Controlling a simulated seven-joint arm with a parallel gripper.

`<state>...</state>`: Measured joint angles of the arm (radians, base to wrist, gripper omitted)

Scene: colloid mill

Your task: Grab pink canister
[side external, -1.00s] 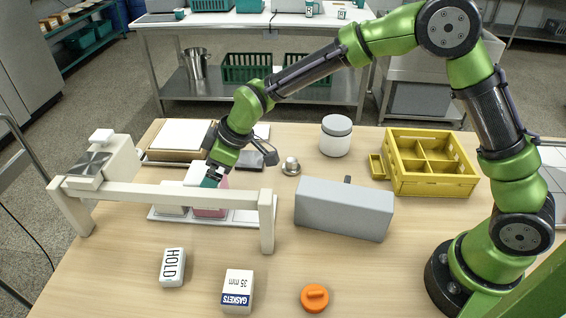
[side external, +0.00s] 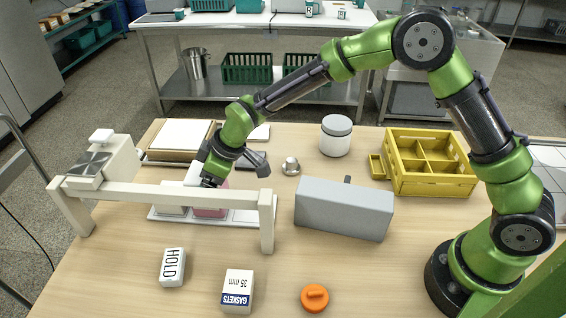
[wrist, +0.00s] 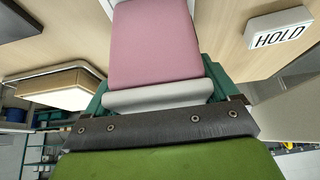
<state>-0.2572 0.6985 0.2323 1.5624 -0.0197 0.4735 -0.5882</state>
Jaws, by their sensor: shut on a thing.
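The pink canister (side external: 209,212) stands at the white tray behind the cream beam, which hides part of it in the side view. In the wrist view the pink canister (wrist: 155,45) fills the top middle, with a pale grey-white band, perhaps its lid, nearest the palm. My gripper (side external: 210,182) is over the canister, its fingertips mostly hidden in the side view. In the wrist view the green fingers of my gripper (wrist: 160,88) are shut on the canister from both sides. I cannot tell whether the canister touches the tray.
The cream beam frame (side external: 165,192) stands just in front. A pale container (side external: 171,210) is left of the canister on the white tray (side external: 246,216). A grey box (side external: 343,208) and yellow crate (side external: 430,180) stand to the right. The HOLD block (side external: 172,267) lies in front.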

